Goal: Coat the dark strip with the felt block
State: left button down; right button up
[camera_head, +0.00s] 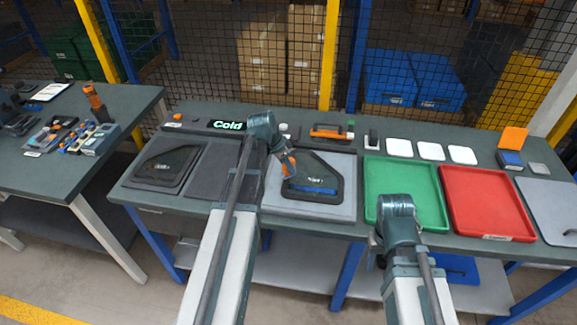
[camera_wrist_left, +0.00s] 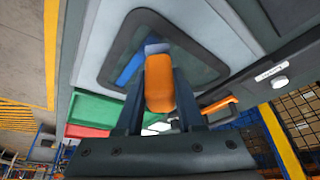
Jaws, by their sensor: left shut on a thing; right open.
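My left gripper (camera_head: 288,163) is shut on the orange handle of the felt block (camera_wrist_left: 158,85), whose grey-blue end (camera_wrist_left: 157,48) points at the door panel. In the head view the block (camera_head: 288,160) is over the upper left part of the panel's dark frame. The dark strip (camera_head: 338,168) runs around a shaped opening in the pale grey panel (camera_head: 285,207). A blue band (camera_head: 312,189) lies along its lower side and also shows in the left wrist view (camera_wrist_left: 130,68). I cannot tell whether the block touches the strip. My right gripper (camera_head: 397,207) is open in front of the green tray; its fingertips are hard to see.
A green tray (camera_head: 370,195) and a red tray (camera_head: 450,190) stand right of the panel. Another dark panel (camera_head: 150,180) lies at the left. White pads (camera_head: 431,151), an orange tool (camera_head: 330,132) and a "Cold" sign (camera_head: 227,125) line the bench's back.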

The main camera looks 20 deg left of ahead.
pick_arm(q)
notch_tip(320, 180, up, 3)
jog(key=p, duration=0.3)
dwell(0.4)
jog(key=shift+d, duration=0.1)
dwell(0.6)
